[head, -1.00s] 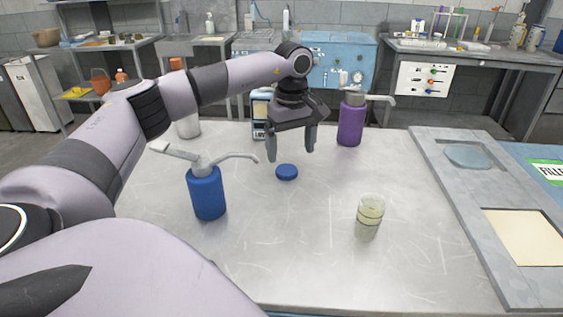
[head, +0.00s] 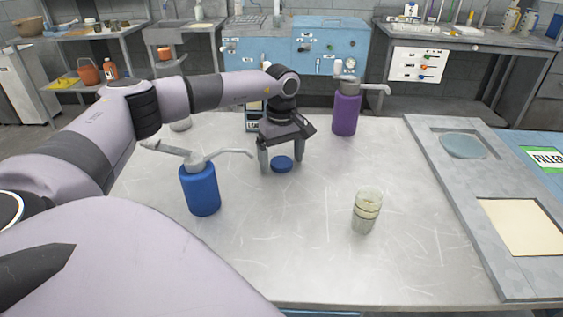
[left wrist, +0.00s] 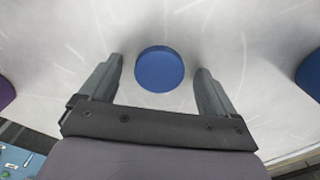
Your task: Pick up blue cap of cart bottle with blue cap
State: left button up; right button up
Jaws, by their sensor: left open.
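The blue cap (head: 281,163) lies flat on the grey tabletop. It also shows in the left wrist view (left wrist: 159,69), between and slightly beyond the tips of my open fingers. My left gripper (head: 281,166) is open and empty, pointing down, low over the table with a finger to either side of the cap. In the left wrist view the left gripper (left wrist: 158,70) has a clear gap between each finger and the cap. A bottle (head: 253,124) with a label stands behind the gripper, mostly hidden by it. My right gripper is not in view.
A blue pump bottle (head: 200,190) stands left of the cap, its spout reaching toward the gripper. A purple pump bottle (head: 345,112) stands behind right. A glass jar (head: 366,212) stands front right. A grey tray (head: 470,190) lies at the right. The front middle tabletop is clear.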

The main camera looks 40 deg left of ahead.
aim_at(282, 162)
pick_arm(q)
jog(key=shift+c, duration=0.3)
jog(key=c, duration=1.1)
jog(key=shift+o, duration=0.2)
jog(key=shift+r, duration=0.15)
notch_tip(282, 162, up, 20)
jog(key=shift+d, duration=0.1)
